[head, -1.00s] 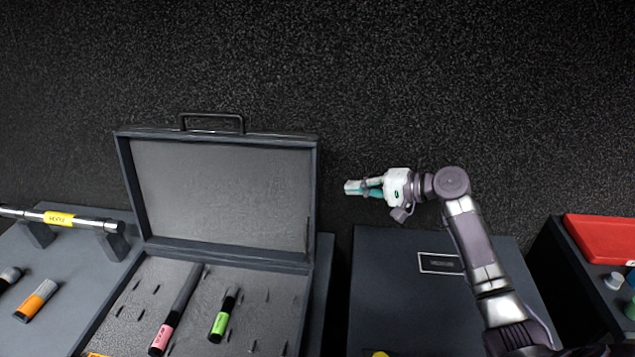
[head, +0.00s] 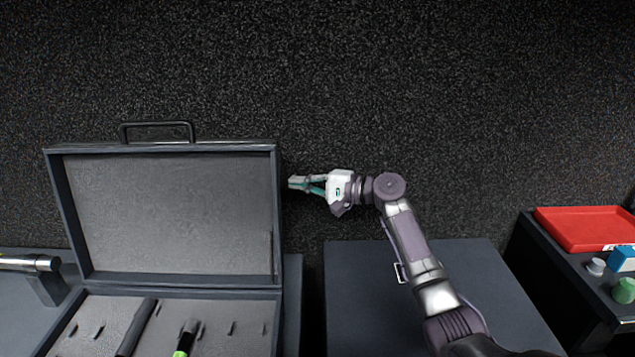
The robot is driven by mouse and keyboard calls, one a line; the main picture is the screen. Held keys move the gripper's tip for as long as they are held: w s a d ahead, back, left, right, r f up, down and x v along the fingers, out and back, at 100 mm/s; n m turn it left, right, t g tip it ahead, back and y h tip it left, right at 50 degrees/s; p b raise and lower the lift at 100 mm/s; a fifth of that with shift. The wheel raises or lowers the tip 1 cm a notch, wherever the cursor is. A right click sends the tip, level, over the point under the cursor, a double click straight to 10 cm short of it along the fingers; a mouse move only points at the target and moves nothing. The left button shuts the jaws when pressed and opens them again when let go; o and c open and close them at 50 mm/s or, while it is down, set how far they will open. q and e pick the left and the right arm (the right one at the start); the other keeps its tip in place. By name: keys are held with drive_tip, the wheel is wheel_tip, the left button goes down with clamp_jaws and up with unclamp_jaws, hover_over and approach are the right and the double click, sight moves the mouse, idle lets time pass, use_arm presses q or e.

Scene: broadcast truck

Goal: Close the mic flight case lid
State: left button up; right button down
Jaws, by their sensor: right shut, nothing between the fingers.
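The mic flight case stands open at the left. Its lid (head: 170,215) is raised upright, with a black handle (head: 157,126) on its top edge. The case base (head: 215,315) holds a dark microphone (head: 137,325) and one with a green band (head: 185,340), both cut off by the bottom edge. My right gripper (head: 296,183) is shut and empty, just right of the lid's right edge, pointing left at it. A small gap seems to show between them. My left gripper is not in view.
A dark table (head: 365,300) lies under my right arm. A red tray (head: 580,228) and small grey, blue and green items sit on a cabinet at the right. A metal bar (head: 30,263) stands on a bracket at the far left.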

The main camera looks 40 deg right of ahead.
drive_tip(key=a, duration=0.1)
drive_tip(key=a+p, duration=0.1)
drive_tip(key=s+a+p, duration=0.1)
drive_tip(key=shift+a+r, duration=0.25)
drive_tip(key=shift+a, duration=0.15)
drive_tip(key=shift+s+a, duration=0.1)
